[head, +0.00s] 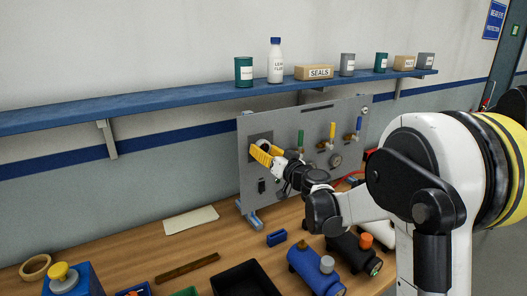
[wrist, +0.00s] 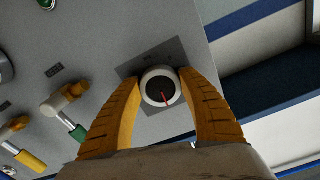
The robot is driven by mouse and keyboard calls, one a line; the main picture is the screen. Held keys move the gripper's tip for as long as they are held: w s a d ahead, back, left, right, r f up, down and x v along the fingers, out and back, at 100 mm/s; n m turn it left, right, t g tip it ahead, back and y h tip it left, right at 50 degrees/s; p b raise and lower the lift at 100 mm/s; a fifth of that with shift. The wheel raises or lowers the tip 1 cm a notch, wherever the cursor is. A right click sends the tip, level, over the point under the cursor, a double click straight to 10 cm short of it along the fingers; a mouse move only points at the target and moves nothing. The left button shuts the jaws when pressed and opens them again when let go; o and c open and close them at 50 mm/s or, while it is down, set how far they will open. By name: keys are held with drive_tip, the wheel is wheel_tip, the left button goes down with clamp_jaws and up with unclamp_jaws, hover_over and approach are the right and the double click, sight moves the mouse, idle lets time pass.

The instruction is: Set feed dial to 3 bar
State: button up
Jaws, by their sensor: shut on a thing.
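The feed dial (wrist: 161,88) is a round knob with a white rim, a dark face and a red pointer line. It sits on a dark square plate (wrist: 150,123) on the grey panel (wrist: 100,30). The yellow fingers of my gripper (wrist: 162,84) lie on either side of the dial and are shut on it. The pointer runs from the middle of the face towards the lower right in the wrist view; the scale marks are too small to read. In the head view my gripper (head: 264,148) is at the panel's left part and partly hides the dial.
The panel carries a green lever (head: 301,137), a yellow lever (head: 332,130) and a blue lever (head: 358,124), right of the dial in the head view. A shelf (head: 180,103) with bottles and boxes runs above. The wooden bench holds a black tray (head: 245,279) and blue parts (head: 318,268).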

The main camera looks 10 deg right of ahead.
drive_tip(key=shift+n, duration=0.5)
drive_tip(key=o, duration=1.2)
drive_tip(key=v, duration=1.2)
